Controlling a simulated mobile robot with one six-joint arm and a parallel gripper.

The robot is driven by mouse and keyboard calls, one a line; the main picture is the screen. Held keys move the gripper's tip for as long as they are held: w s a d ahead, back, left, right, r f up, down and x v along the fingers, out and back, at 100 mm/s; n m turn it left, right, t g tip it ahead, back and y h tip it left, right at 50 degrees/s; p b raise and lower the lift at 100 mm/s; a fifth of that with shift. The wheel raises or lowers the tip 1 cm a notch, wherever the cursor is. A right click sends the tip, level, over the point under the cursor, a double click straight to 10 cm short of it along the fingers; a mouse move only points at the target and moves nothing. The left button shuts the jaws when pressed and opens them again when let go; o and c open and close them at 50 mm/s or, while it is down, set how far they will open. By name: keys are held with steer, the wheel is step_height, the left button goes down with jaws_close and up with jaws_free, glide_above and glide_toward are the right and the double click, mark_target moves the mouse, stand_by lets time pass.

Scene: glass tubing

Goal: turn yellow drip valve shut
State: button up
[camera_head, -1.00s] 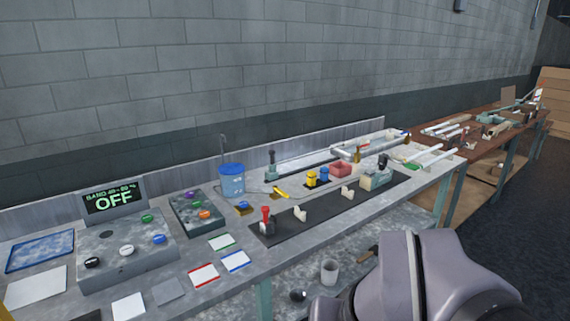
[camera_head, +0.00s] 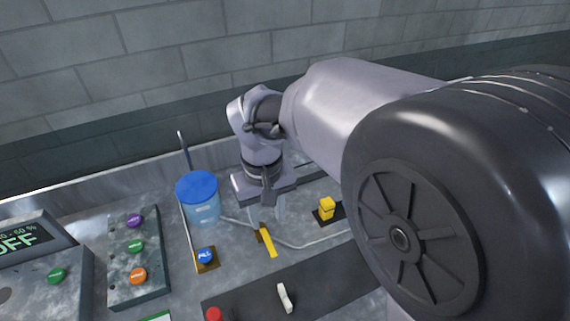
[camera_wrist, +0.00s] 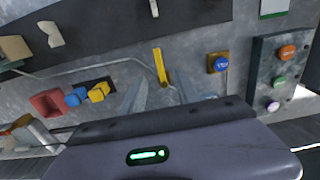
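The yellow drip valve handle (camera_head: 267,241) lies on the grey bench in front of the blue-lidded bucket, on a thin pale tube. In the wrist view the yellow handle (camera_wrist: 160,66) shows just beyond the fingers, in line with the gap between them. My gripper (camera_head: 266,212) points down just behind the valve, fingers apart and empty. In the wrist view my gripper (camera_wrist: 158,92) also shows its two grey fingers spread. I see no contact between the fingers and the handle. The valve's lower body is hard to make out.
The blue bucket (camera_head: 199,203) stands close left of my gripper. A blue button (camera_head: 205,256) on a yellow plate is left of the valve. Yellow blocks (camera_head: 326,208) stand to the right. A dark strip (camera_head: 245,291) with a white clip (camera_head: 285,298) lies in front.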

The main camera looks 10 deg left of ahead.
mark_target(271, 245)
steer(key=f+b, duration=0.1)
steer(key=f, duration=0.3)
steer(key=f+b, duration=0.1)
steer(key=f, duration=0.3)
steer(key=f+b, duration=0.2)
steer(key=f, duration=0.2)
steer(key=shift+w+d+f, duration=0.1)
steer(key=shift+w+f, duration=0.05)
steer(key=shift+w, duration=0.1)
jaws_close()
stand_by(0.6)
